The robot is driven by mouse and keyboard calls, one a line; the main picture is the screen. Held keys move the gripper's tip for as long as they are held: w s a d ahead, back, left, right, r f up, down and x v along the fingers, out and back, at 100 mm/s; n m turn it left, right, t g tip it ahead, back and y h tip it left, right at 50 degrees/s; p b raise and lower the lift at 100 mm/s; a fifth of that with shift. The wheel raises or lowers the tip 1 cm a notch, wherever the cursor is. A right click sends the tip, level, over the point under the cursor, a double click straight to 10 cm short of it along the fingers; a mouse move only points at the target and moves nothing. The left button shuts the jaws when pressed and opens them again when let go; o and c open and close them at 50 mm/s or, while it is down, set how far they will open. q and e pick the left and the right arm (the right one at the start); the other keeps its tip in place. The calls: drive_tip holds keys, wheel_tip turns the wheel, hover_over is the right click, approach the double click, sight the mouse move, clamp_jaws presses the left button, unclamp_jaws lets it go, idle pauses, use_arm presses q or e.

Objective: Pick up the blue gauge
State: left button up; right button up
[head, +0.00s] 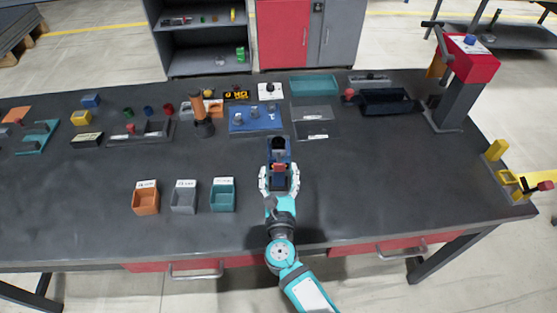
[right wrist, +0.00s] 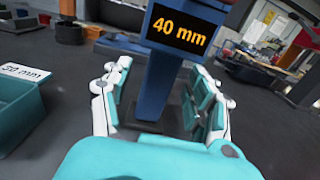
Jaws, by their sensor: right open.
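The blue gauge (head: 279,153) stands on the dark bench near its middle in the head view. In the right wrist view the blue gauge (right wrist: 166,96) is an upright blue body with a black display reading "40 mm". My right gripper (head: 279,180) is open at the near side of the gauge. In the right wrist view the fingers of my right gripper (right wrist: 160,75) are on either side of the gauge's lower body, with gaps visible. The gauge's base is partly hidden by the gripper. My left gripper is not in view.
Labelled orange (head: 146,204), grey (head: 184,201) and teal (head: 223,197) bins stand left of the arm; the teal bin (right wrist: 22,105) is close in the wrist view. A blue plate (head: 256,119) with parts lies behind.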

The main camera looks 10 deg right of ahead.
clamp_jaws()
idle(0.4)
drive_tip(key=shift+r, duration=0.1)
wheel_tip(320, 180, up, 4)
drive_tip(key=p, duration=0.3)
drive_tip(key=shift+s+f, duration=0.3)
drive_tip(key=shift+s, duration=0.05)
drive_tip(key=s+a+r+b, duration=0.1)
drive_tip(key=s+b, duration=0.1)
drive_tip(key=s, duration=1.3)
drive_tip(key=shift+s+a+r, duration=0.2)
drive_tip(key=shift+r, duration=0.05)
